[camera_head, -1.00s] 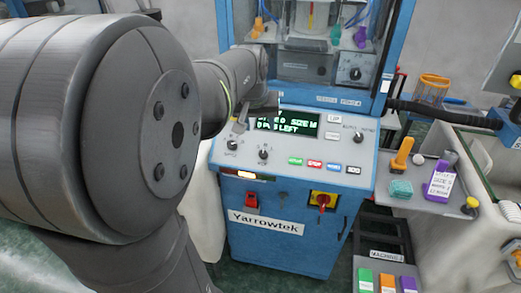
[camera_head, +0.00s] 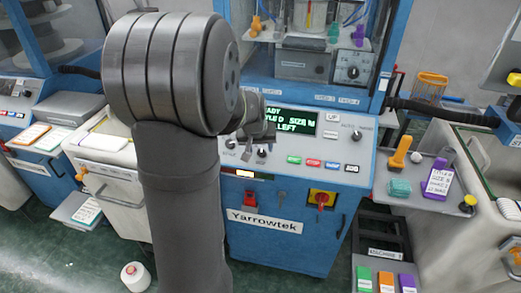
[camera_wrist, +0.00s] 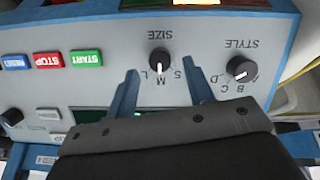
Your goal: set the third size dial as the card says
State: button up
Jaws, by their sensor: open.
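The size dial (camera_wrist: 160,62) is a black knob on the grey panel of the blue Yarrowtek machine, marked S, M and L. Its white pointer line is at M in the wrist view. The dial also shows in the head view (camera_head: 262,152). My gripper (camera_wrist: 162,88) is open and empty, its two fingertips apart on either side of the dial's lettering, just short of the knob. In the head view my gripper (camera_head: 254,133) is partly hidden by my arm. The display (camera_head: 292,122) shows size M. A card (camera_head: 438,184) on the purple holder has small, only partly readable text.
The style dial (camera_wrist: 243,68) sits beside the size dial. Start (camera_wrist: 86,58), stop (camera_wrist: 47,60) and blue (camera_wrist: 14,62) buttons are in the same row. A side shelf holds an orange-handled tool (camera_head: 400,153) and a teal block (camera_head: 400,188). More machines stand at left.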

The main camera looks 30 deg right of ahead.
aim_at(262, 153)
jog(key=shift+x, duration=1.25)
jog(key=shift+c, duration=0.2)
jog(key=c, duration=1)
jog(key=shift+o, duration=0.2)
jog(key=shift+n, duration=0.3)
jog(key=n+h, duration=0.1)
jog(key=n, duration=0.3)
jog(key=shift+w+a+g, duration=0.1)
jog(key=shift+g, duration=0.2)
jog(key=shift+a+n+h, duration=0.1)
jog(key=shift+n+h, duration=0.5)
jog(key=shift+n, duration=1.1)
